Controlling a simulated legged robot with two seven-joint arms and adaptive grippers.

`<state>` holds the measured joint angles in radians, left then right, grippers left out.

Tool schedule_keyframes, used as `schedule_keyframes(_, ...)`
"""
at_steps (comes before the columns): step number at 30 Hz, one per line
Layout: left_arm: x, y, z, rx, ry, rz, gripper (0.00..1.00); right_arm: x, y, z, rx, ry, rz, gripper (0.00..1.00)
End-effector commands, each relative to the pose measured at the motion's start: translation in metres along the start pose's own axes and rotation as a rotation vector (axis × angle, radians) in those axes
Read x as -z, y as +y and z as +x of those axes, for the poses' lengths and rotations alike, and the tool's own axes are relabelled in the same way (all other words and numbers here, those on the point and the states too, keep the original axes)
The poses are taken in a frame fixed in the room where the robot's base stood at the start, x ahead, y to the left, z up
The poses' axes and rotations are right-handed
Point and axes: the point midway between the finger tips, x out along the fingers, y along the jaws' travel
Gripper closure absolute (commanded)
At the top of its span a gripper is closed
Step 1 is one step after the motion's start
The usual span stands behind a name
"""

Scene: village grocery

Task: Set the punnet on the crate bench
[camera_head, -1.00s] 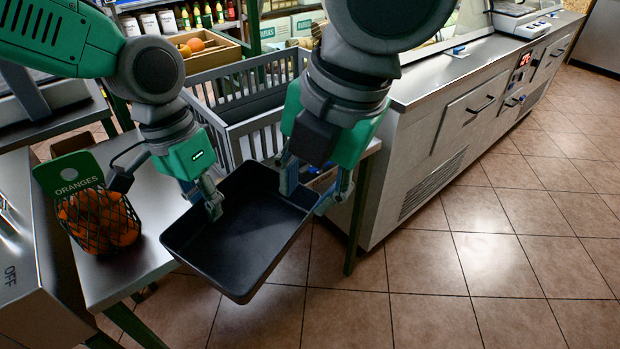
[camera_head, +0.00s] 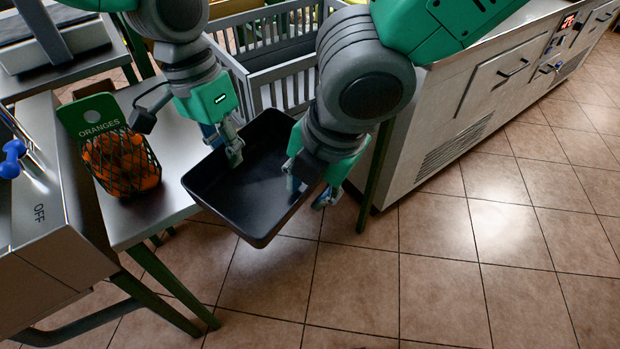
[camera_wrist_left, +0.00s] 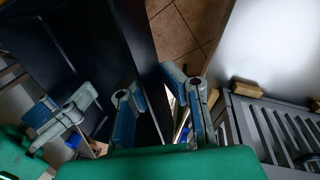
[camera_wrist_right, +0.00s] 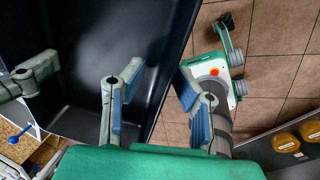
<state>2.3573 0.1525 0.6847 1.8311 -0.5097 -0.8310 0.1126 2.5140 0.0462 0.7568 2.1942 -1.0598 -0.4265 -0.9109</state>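A large dark rectangular tray, seemingly the punnet (camera_head: 255,190), is held in the air over the floor, empty and open side up. My left gripper (camera_head: 232,152) is shut on its left wall, with a finger on each side; the wall shows between the fingers in the left wrist view (camera_wrist_left: 158,100). My right gripper (camera_head: 310,190) is shut on the right wall the same way, also in the right wrist view (camera_wrist_right: 158,100). Grey slatted crates (camera_head: 262,82) stand behind the tray. I cannot tell which surface is the crate bench.
A grey table (camera_head: 165,205) with green legs is at the left. A metal counter (camera_head: 440,120) stands at the right. The tiled floor (camera_head: 440,270) in front is clear.

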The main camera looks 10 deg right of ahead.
Motion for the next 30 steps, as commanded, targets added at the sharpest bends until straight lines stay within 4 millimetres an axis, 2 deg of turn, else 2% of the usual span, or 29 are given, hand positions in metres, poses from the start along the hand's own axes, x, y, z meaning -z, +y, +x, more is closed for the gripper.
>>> schedule_keyframes(2,0.0,0.0,0.0,0.0,0.0,0.0,1.0,0.0,0.0,0.0,0.0,0.0,0.0,0.73)
schedule_keyframes(5,0.0,0.0,0.0,0.0,0.0,0.0,1.0,0.0,0.0,0.0,0.0,0.0,0.0,1.0)
schedule_keyframes(9,0.0,0.0,0.0,-0.001,0.0,0.0,1.0,0.0,0.001,0.0,-0.001,0.0,0.0,1.0)
schedule_keyframes(12,0.0,0.001,0.0,-0.001,0.0,0.001,0.71,0.0,0.001,-0.001,-0.002,0.0,-0.001,1.0)
schedule_keyframes(23,0.0,0.0,-0.003,0.001,0.001,0.0,0.71,0.0,0.0,-0.001,0.0,0.0,0.0,1.0)
schedule_keyframes(26,0.001,-0.001,-0.014,0.002,0.002,-0.001,0.71,0.0,0.0,-0.001,0.0,0.0,0.0,1.0)
schedule_keyframes(30,0.001,-0.001,-0.041,0.002,0.005,-0.001,0.71,0.0,0.0,-0.001,0.0,0.0,0.0,1.0)
